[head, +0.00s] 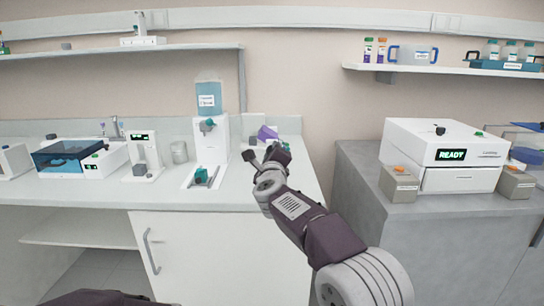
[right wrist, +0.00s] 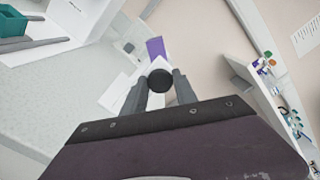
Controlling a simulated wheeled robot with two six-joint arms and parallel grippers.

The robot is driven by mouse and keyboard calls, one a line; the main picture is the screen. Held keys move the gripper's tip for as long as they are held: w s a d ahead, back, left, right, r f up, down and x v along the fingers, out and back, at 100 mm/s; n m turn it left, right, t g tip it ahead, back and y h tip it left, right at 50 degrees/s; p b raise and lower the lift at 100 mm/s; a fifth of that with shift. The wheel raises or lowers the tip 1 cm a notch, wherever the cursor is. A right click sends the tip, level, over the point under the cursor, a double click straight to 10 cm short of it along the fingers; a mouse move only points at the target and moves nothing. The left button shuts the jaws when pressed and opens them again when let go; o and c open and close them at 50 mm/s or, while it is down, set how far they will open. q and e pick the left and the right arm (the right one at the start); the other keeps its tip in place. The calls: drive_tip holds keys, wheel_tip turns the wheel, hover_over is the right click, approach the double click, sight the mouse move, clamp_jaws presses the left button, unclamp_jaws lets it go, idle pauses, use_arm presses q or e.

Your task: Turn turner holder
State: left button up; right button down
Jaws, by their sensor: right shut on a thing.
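My right gripper (head: 265,157) is at the right part of the white bench, in front of a small white device with a purple part (head: 267,132). In the right wrist view, the right gripper (right wrist: 158,90) has its two grey fingers on either side of a round black knob (right wrist: 160,79) and is shut on it. The purple part (right wrist: 155,48) and white body (right wrist: 120,92) show just beyond the knob. How the knob joins the device is hidden by the fingers. My left gripper is not in view.
A white dispenser with a blue tank (head: 208,93) stands left of my right gripper. Right of a gap, a grey cabinet (head: 355,170) carries a white machine reading READY (head: 440,150). Shelves run above both.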

drive_tip(key=shift+f+m+b, duration=0.15)
drive_tip(key=shift+m+b, duration=0.7)
drive_tip(key=shift+m, duration=1.95)
drive_tip(key=c, duration=1)
unclamp_jaws()
drive_tip(key=shift+o, duration=0.2)
drive_tip(key=s+b, duration=0.3)
drive_tip(key=s, duration=0.6)
